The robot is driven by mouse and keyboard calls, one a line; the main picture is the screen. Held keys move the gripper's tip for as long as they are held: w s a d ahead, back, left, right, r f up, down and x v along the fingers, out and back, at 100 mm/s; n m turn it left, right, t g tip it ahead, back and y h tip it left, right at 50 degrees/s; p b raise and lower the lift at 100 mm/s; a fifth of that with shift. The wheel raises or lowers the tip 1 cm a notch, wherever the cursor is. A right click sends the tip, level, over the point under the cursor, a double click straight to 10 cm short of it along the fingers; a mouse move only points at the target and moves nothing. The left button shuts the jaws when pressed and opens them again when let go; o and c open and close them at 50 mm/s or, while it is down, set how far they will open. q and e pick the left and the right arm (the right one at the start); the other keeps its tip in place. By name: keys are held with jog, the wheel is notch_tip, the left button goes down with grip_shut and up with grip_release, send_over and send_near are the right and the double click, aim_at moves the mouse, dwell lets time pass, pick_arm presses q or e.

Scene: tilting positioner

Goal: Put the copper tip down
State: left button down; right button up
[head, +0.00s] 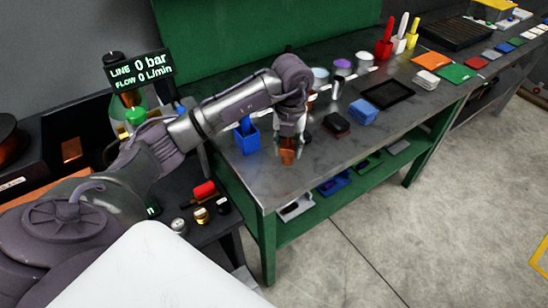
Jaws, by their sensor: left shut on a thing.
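The copper tip (288,155) is a small orange-brown piece at the fingertips of my left gripper (286,145). The gripper points down and is shut on the tip. The tip is over the near left part of the metal tabletop (262,184). I cannot tell whether its lower end touches the surface. My right gripper is not in view.
A blue holder (247,142) stands left of the gripper. A dark block (336,122), a blue block (363,110) and a black tray (388,94) lie to the right. The tabletop's front edge is close to the tip. Bare tabletop lies around it.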

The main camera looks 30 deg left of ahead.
pick_arm(q)
jog(key=a+f, duration=0.1)
jog(key=a+f+p, duration=0.1)
jog(key=f, duration=0.1)
jog(key=s+a+f+p, duration=0.1)
jog(key=a+f, duration=0.1)
jog(key=shift+f, duration=0.25)
jog(key=shift+w+f, duration=0.1)
jog(key=shift+f, duration=0.35)
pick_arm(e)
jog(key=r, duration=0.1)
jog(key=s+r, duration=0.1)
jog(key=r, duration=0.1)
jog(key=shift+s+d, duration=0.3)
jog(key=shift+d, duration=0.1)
pick_arm(q)
jog(key=shift+f, duration=0.1)
jog(key=c, duration=0.6)
grip_release()
jog(key=shift+c, duration=0.2)
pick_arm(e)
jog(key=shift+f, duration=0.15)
